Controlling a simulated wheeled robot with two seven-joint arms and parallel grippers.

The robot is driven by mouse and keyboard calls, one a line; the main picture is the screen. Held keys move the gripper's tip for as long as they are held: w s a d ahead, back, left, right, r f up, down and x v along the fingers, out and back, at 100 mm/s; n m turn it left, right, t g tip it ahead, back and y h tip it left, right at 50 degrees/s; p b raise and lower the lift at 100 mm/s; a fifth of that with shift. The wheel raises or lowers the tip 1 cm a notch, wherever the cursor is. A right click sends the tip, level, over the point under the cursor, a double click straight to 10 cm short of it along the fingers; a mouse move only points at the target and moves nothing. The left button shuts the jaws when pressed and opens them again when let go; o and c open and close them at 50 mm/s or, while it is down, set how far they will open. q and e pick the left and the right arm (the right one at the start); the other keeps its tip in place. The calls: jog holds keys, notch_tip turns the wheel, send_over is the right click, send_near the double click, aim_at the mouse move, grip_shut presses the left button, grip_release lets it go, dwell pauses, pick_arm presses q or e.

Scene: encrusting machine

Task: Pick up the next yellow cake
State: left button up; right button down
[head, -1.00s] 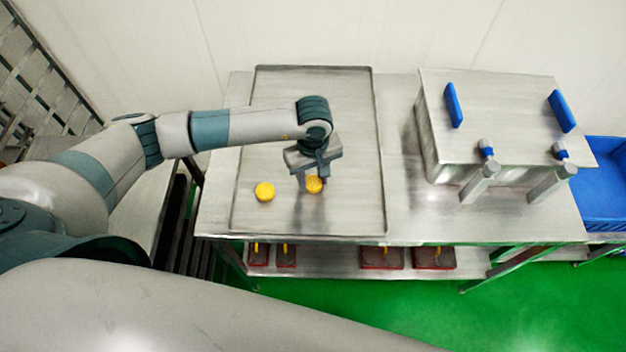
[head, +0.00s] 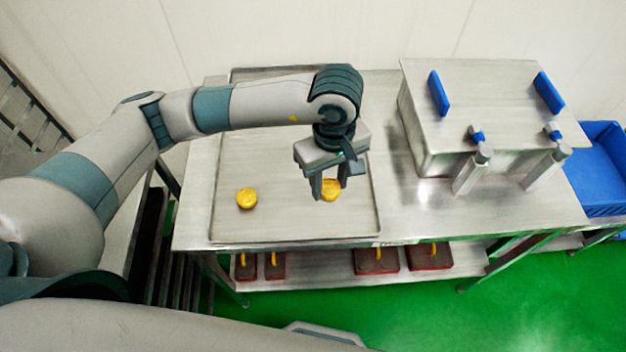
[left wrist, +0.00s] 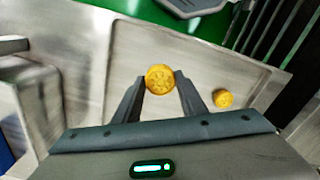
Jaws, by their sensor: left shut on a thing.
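My left gripper (head: 329,192) is shut on a round yellow cake (head: 331,189) above the shallow metal tray (head: 290,228) on the table. The held cake also shows between the fingertips in the left wrist view (left wrist: 159,79). A second yellow cake (head: 246,199) lies on the tray to the left of the gripper, apart from it. It also shows to the right of the fingers in the left wrist view (left wrist: 223,98). My right gripper is not in view.
A metal machine box (head: 495,95) with blue handles stands on the table (head: 400,215) to the right. A blue bin (head: 600,170) is beyond it. Several red-edged items (head: 376,262) sit on the lower shelf. The tray behind the cakes is mostly clear.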

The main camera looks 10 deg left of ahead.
pick_arm(q)
jog(key=shift+s+d+r, duration=0.5)
jog(key=shift+d+r, duration=0.1)
jog(key=shift+d, duration=0.25)
